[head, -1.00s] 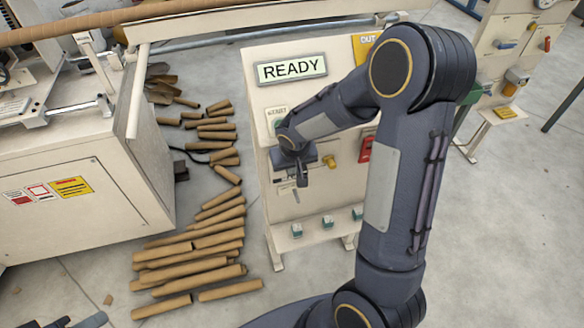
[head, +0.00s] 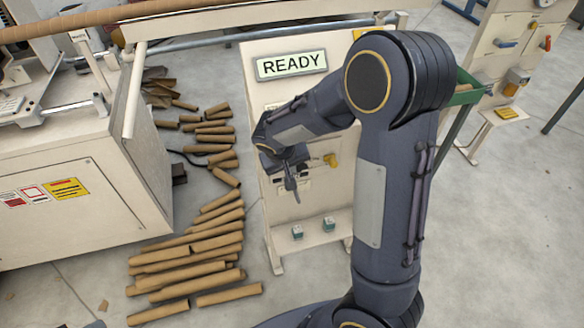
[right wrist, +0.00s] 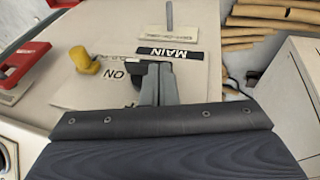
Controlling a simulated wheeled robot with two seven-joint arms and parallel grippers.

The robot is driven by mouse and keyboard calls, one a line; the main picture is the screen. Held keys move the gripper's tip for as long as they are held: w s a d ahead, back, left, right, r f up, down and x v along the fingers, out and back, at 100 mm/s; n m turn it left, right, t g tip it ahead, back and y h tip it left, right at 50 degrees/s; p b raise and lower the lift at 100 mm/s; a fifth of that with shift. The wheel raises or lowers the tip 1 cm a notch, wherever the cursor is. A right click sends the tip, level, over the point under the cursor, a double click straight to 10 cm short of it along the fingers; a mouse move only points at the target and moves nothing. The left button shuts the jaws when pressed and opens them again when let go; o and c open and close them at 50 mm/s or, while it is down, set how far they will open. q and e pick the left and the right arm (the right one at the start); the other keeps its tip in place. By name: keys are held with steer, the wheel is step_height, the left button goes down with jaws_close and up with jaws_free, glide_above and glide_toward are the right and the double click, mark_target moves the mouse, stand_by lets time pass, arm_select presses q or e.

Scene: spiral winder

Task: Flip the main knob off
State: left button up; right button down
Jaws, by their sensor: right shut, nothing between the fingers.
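The cream control panel (head: 340,211) stands at the middle of the head view with a READY display (head: 291,65). In the right wrist view, a MAIN label (right wrist: 172,52) and an ON label (right wrist: 113,73) show on its face. A black part, which looks like the main knob (right wrist: 137,81), lies by the fingertips, mostly hidden; I cannot tell if they touch. My right gripper (head: 292,184) is shut and empty in front of the panel; it also shows in the right wrist view (right wrist: 158,78). My left gripper cannot be made out.
A yellow knob (head: 330,160) sits right of my right gripper and also shows in the wrist view (right wrist: 86,61). A red part (right wrist: 20,69) is farther left there. Cardboard tubes (head: 190,262) lie on the floor beside the cream machine (head: 120,215).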

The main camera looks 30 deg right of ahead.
steer(key=f+h+b, duration=0.1)
steer(key=h+b, duration=0.2)
steer(key=a+f+n+g+h+b, duration=0.1)
steer(key=h+b, duration=0.2)
steer(key=b, duration=0.1)
steer(key=f+h+b, duration=0.1)
steer(key=h+b, duration=0.3)
steer(key=shift+w+a+f+n+g, duration=0.2)
steer(key=shift+a+f+n+g, duration=0.1)
steer(key=shift+a+f+n, duration=0.1)
stand_by(0.4)
steer(key=shift+d, duration=0.1)
